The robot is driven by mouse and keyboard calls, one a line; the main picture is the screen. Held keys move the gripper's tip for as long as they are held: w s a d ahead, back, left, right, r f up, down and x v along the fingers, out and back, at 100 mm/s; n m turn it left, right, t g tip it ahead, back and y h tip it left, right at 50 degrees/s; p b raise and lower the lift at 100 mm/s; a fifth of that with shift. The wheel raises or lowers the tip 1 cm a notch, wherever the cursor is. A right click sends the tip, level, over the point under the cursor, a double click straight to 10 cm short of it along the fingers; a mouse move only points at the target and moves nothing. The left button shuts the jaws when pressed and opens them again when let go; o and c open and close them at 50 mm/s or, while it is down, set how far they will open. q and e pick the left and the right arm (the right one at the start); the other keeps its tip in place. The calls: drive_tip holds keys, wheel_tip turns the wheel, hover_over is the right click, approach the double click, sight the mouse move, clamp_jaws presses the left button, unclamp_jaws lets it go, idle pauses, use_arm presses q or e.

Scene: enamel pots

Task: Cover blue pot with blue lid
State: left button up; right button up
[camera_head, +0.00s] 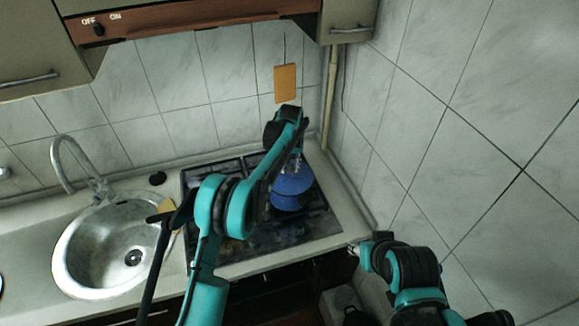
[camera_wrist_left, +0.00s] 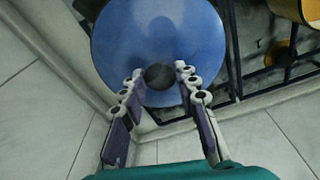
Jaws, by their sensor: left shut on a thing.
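The blue lid (camera_wrist_left: 158,35) is a round blue disc with a dark knob (camera_wrist_left: 160,76), seen from above in the left wrist view. My left gripper (camera_wrist_left: 161,78) is shut on the knob, one finger on each side. In the head view the left gripper (camera_head: 295,164) points down at the lid (camera_head: 293,181) over the right side of the stove. Blue also shows just below the lid, but I cannot tell lid from blue pot there or whether they touch. My right gripper (camera_head: 353,249) is at the counter's front right edge; its opening is unclear.
The black stove (camera_head: 318,222) has grates, and a yellow-orange pot (camera_wrist_left: 291,9) stands on it in the wrist view. A round sink (camera_head: 75,262) with a faucet (camera_head: 72,160) is at left. Tiled walls close off the back and right. An orange board (camera_head: 285,83) hangs behind.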

use_arm(q)
drive_tip(key=o, duration=1.2)
drive_tip(key=r, duration=0.4)
drive_tip(key=s+r, duration=0.1)
drive_tip(key=r, duration=0.7)
drive_tip(key=shift+s+d, duration=0.1)
drive_tip(key=shift+s, duration=0.15)
